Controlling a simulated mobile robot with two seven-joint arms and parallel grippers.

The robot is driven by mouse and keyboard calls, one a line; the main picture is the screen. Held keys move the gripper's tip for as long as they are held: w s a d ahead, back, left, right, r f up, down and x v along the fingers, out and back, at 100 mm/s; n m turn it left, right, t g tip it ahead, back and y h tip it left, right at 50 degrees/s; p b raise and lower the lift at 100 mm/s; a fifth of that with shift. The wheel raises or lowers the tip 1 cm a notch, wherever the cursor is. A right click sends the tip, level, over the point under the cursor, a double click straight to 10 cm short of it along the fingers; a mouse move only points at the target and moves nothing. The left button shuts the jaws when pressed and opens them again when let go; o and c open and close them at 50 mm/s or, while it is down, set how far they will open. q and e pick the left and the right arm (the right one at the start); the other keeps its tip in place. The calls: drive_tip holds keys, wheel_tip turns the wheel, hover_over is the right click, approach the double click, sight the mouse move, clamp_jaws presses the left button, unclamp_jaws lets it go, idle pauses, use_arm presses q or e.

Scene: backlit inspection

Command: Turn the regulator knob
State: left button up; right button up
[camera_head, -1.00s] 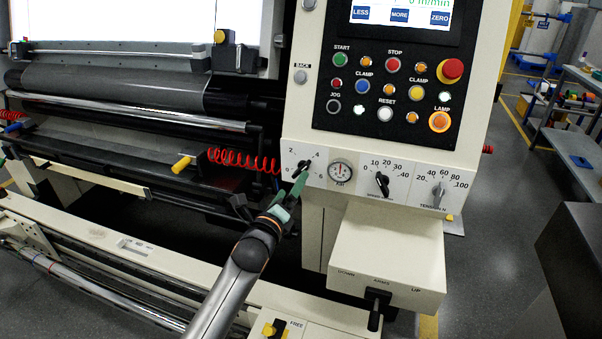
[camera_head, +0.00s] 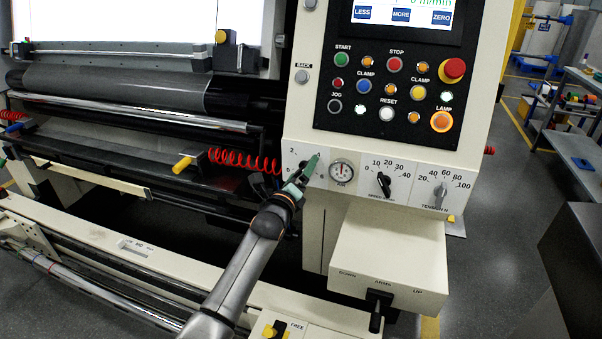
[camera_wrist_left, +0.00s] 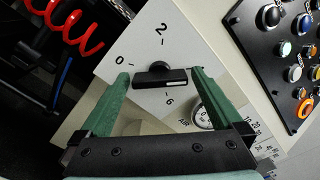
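The regulator knob (camera_wrist_left: 158,78) is a black bar-shaped knob on a white dial plate marked 0, 2 and 6 in the left wrist view. A white mark shows on the bar's right part. My left gripper (camera_wrist_left: 160,74) has its two green fingers spread, one on each side of the knob. A small gap shows on the left; contact on the right is unclear. In the head view my left gripper (camera_head: 309,168) covers part of the dial plate (camera_head: 292,158), left of the AIR gauge (camera_head: 341,172). My right gripper is not in view.
A speed knob (camera_head: 383,183) and a tension knob (camera_head: 440,195) sit right of the gauge. A panel of coloured buttons (camera_head: 394,88) is above. A red coiled hose (camera_head: 240,160) hangs left of the dial. A beige box (camera_head: 390,265) juts out below.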

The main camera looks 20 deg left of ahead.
use_arm(q)
drive_tip(key=c, duration=1.2)
